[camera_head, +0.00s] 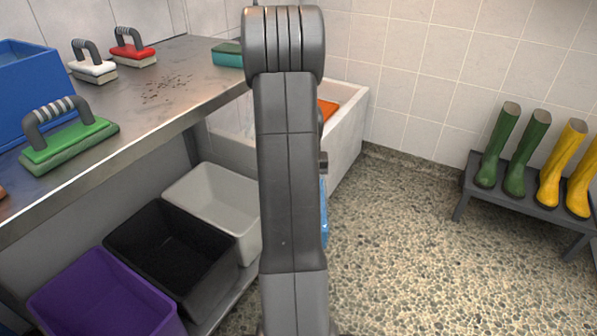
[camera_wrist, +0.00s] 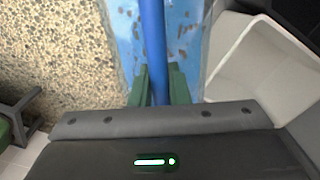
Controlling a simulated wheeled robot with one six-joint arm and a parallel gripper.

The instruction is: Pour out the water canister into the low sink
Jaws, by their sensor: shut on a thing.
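In the wrist view, my gripper (camera_wrist: 160,84) has its green fingers shut on a blue bar-like handle (camera_wrist: 153,40). Behind the handle is a light blue, dark-spotted surface (camera_wrist: 189,45), which looks like the water canister's body. In the head view only a thin blue strip (camera_head: 324,208) shows at the right of my arm, and my gripper is hidden. The low sink (camera_head: 345,140) is a white basin past the end of the bench, partly behind my arm. Whether the canister touches the floor, and how full it is, I cannot tell.
An orange thing (camera_head: 327,110) shows at the sink. Purple (camera_head: 105,300), black (camera_head: 172,250) and light grey (camera_head: 215,205) bins stand under the metal bench (camera_head: 150,100), which bears several brushes. A boot rack (camera_head: 520,205) stands right. The speckled floor (camera_head: 420,240) between is clear.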

